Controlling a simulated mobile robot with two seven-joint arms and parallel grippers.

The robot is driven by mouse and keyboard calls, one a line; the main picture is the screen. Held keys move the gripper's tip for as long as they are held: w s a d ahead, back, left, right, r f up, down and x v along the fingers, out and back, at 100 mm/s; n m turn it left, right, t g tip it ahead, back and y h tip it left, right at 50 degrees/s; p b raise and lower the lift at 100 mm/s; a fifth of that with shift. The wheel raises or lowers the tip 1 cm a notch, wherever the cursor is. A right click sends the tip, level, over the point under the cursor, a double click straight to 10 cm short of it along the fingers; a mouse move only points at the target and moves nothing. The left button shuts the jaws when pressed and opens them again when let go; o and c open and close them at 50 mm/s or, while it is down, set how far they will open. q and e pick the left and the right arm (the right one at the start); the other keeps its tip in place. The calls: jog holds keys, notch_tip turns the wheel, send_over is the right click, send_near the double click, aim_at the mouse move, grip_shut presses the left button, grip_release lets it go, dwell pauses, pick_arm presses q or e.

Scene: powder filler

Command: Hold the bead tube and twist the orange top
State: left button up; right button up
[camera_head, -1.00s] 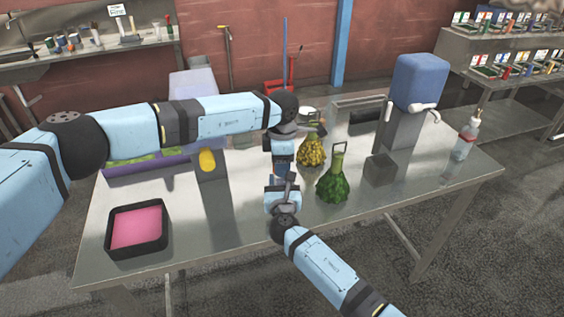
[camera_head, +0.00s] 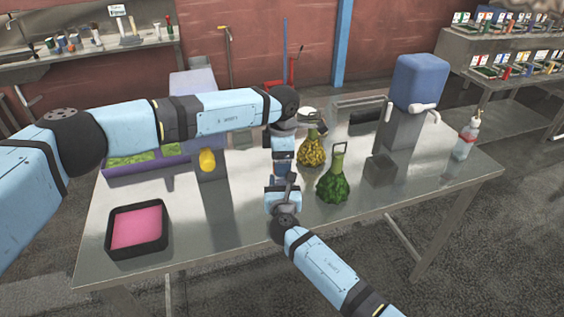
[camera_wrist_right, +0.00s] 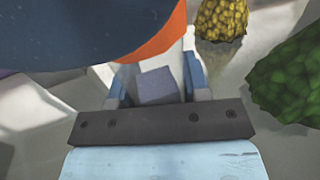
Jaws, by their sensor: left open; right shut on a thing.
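My left gripper (camera_head: 283,172) points down from above, open, right over my right gripper (camera_head: 284,189). In the head view the two grippers hide most of what is between them. In the right wrist view, the blue fingers of my right gripper (camera_wrist_right: 157,85) are shut on what appears to be the bead tube, mostly hidden, with a grey-violet patch between them. A curved orange part (camera_wrist_right: 154,44), apparently the orange top, shows just beyond the fingers. A large dark blue form overlaps it at upper left; I cannot tell what it is.
A green flask (camera_head: 332,186) and a yellow flask (camera_head: 312,152) stand close to the right of the grippers. A black tray with pink content (camera_head: 165,238) lies at front left. A grey stand with a yellow knob (camera_head: 207,160) and a blue-topped machine (camera_head: 420,82) flank the work area.

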pick_arm(q)
notch_tip(320, 180, up, 11)
dwell(0.3)
pick_arm(e)
jog(key=o, duration=1.1)
